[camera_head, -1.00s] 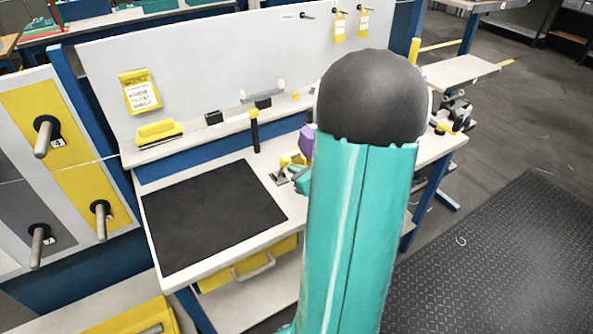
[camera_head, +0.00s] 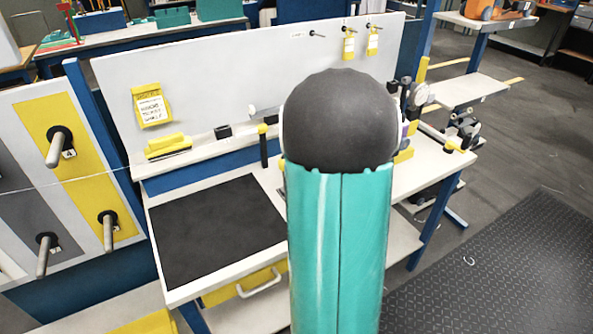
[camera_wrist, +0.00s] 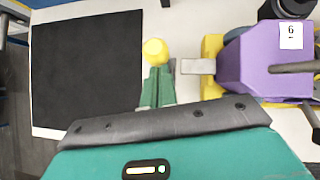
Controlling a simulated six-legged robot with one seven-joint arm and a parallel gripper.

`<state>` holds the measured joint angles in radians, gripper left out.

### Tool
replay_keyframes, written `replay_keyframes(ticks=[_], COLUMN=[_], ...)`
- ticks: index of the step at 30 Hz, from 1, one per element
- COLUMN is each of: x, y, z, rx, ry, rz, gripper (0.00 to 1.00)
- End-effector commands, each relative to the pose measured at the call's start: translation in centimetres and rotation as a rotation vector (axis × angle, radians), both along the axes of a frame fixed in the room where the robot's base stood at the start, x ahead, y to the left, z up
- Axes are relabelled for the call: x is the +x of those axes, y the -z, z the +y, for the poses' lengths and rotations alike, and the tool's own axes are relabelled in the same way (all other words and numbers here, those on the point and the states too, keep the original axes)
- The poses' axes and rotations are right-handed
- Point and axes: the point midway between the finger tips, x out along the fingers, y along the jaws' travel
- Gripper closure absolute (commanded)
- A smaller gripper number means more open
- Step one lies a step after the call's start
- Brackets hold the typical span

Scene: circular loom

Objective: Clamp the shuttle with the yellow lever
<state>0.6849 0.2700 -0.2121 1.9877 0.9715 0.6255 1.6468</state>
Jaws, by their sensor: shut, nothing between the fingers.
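The yellow lever's round knob (camera_wrist: 154,51) shows in the wrist view, just past the tips of my gripper (camera_wrist: 156,70). My gripper's green fingers are shut together and hold nothing. The tips look very close to the knob; I cannot tell whether they touch it. The purple shuttle (camera_wrist: 255,62), with a white label marked 6, lies right of the gripper beside a yellow block (camera_wrist: 211,47). A grey metal piece (camera_wrist: 196,66) reaches toward the shuttle from the left. In the head view my arm hides the gripper and the knob.
A black mat (camera_head: 215,225) covers the bench's left part, and it also shows in the wrist view (camera_wrist: 85,65). A dark post with a yellow top (camera_head: 263,145) stands behind it. A yellow holder (camera_head: 168,146) sits on the back ledge. A dark round part (camera_wrist: 288,8) is beyond the shuttle.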

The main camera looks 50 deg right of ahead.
Motion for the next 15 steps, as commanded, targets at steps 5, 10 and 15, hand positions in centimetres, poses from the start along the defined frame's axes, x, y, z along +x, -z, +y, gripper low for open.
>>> replay_keyframes(ticks=[5, 10, 15], x=[1.5, 2.5, 3.6], y=[-0.2, -0.2, -0.2], z=[-0.4, -0.8, -1.1], rx=[0.028, 0.03, 0.03], ry=[-0.003, 0.0, -0.001], rz=[0.09, 0.086, 0.086], gripper=[1.0, 1.0, 1.0])
